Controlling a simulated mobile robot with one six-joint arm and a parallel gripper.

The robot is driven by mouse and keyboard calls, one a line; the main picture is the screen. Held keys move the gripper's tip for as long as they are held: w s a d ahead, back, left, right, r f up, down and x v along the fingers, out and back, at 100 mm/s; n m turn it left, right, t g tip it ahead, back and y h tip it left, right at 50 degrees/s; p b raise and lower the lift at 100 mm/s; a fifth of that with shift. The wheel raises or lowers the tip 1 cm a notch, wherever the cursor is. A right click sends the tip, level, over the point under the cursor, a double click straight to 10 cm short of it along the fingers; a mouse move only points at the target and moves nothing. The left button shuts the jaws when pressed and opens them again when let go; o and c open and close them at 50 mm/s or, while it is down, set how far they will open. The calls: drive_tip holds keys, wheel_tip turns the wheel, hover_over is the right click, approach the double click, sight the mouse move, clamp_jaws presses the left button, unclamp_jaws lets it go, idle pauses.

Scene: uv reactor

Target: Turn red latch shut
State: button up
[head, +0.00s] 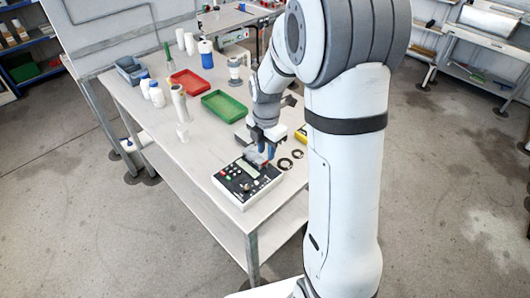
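A white box with a black control panel (240,191) lies near the front edge of the table, probably the reactor unit. It carries a greenish display strip, small red and dark buttons at its left, and dark knobs. A small red piece (264,166) shows at its back right, just under my gripper; it may be the red latch, but it is too small to tell its position. My gripper (265,156) points down over this back right corner, very close to the red piece. Its fingers are small and partly hidden, so I cannot tell whether they touch or hold it.
Black rings (285,164) lie on the table right of the box. A green tray (224,107), a red tray (189,83) and white bottles (157,96) stand farther back. A white column-like item (180,104) stands at the left. The table left of the box is clear.

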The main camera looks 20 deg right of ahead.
sight(266, 161)
drive_tip(key=shift+f, duration=1.5)
drive_tip(key=shift+c, duration=0.4)
clamp_jaws()
